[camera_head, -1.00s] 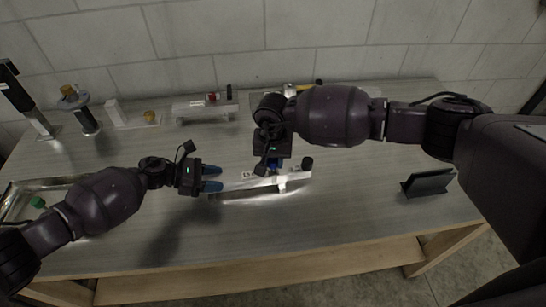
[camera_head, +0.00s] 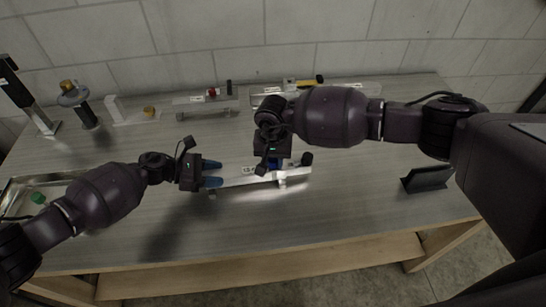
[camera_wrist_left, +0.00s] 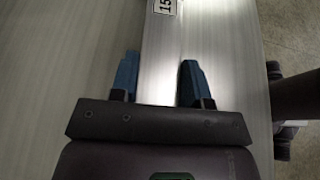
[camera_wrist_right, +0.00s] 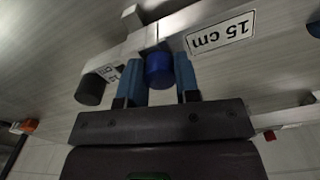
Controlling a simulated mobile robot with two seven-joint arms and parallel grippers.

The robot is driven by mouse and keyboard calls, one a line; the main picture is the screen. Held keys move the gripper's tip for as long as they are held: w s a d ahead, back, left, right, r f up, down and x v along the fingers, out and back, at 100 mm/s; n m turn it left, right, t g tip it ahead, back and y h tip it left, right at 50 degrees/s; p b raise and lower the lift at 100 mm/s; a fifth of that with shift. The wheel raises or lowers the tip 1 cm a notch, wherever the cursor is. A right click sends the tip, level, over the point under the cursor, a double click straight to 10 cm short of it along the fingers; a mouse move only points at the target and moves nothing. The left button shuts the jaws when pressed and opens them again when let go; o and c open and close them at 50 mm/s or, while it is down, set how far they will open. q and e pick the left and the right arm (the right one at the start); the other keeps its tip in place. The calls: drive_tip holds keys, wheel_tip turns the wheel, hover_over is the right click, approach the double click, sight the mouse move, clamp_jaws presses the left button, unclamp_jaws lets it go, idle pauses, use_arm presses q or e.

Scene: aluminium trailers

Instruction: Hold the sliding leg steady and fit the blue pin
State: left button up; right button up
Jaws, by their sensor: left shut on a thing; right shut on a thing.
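The sliding leg (camera_head: 235,180) is a bright aluminium bar lying along the bench, with a black knob (camera_head: 307,158) at its right end. My left gripper (camera_head: 213,174) is shut on the bar's left part; in the left wrist view its blue fingers (camera_wrist_left: 160,78) stand on both sides of the bar (camera_wrist_left: 160,55). My right gripper (camera_head: 272,163) points down over the bar near the knob. In the right wrist view its fingers (camera_wrist_right: 160,80) are shut on the blue pin (camera_wrist_right: 159,69), close beside the bar and its "15 cm" label (camera_wrist_right: 221,34). Whether the pin enters a hole is hidden.
A tray with a green piece (camera_head: 38,198) is at left, partly behind my left arm. Several fixtures stand along the back, including a post with a yellow knob (camera_head: 72,92) and a labelled block (camera_head: 205,103). A black stand (camera_head: 426,178) is at right. The front middle is clear.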

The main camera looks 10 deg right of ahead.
drive_tip(key=o, duration=1)
wheel_tip(320, 180, up, 12)
drive_tip(key=shift+f, duration=0.1)
use_arm(q)
drive_tip(key=o, duration=1.2)
